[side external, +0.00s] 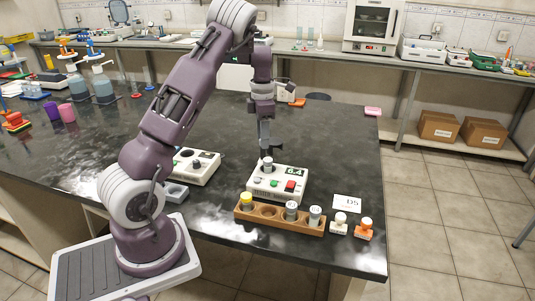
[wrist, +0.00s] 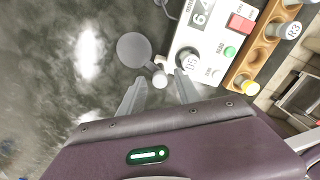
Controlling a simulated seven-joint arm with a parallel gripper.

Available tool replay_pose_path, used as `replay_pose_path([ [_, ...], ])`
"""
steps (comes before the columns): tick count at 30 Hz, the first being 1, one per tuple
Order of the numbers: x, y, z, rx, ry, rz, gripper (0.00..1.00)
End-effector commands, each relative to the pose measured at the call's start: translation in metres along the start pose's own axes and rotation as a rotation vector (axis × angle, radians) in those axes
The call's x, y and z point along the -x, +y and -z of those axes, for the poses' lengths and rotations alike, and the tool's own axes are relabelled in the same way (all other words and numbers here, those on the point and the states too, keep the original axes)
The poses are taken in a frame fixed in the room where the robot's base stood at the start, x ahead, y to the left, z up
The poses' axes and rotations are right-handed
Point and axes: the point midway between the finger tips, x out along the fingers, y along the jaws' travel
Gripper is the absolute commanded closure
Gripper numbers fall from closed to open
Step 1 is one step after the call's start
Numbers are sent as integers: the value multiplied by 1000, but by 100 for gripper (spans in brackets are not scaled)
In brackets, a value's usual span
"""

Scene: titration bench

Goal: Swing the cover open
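The meter (side external: 277,184) is a white box with a 6.4 display, a red button and a green button. It shows at the top of the wrist view (wrist: 211,36). A grey-capped vial (wrist: 188,60) marked 05 stands upright in its well. A flat round grey disc, which looks like the cover (wrist: 134,49), lies off the meter's left edge in the wrist view, clear of the vial. A small pale knob (wrist: 160,80) is by its lower right. My gripper (wrist: 160,93) is open, its fingertips apart on either side below the knob. In the side view, my gripper (side external: 264,148) is just above the vial.
A wooden rack (side external: 270,220) with several round wells and capped vials stands in front of the meter. Two stampers (side external: 364,229) and a card (side external: 347,203) are at its right. Another white device (side external: 193,167) stands left. Dark bench top is clear behind the meter.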

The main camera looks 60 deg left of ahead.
Motion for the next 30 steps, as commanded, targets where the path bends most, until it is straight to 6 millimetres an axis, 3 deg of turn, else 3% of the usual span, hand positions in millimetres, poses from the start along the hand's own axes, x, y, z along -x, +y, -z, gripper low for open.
replay_pose_path([
  [1,0,0,0,-1,0,0,48],
  [4,0,0,0,-1,0,0,31],
  [14,4,0,0,-3,0,-1,31],
  [30,60,0,0,-4,-1,-1,31],
])
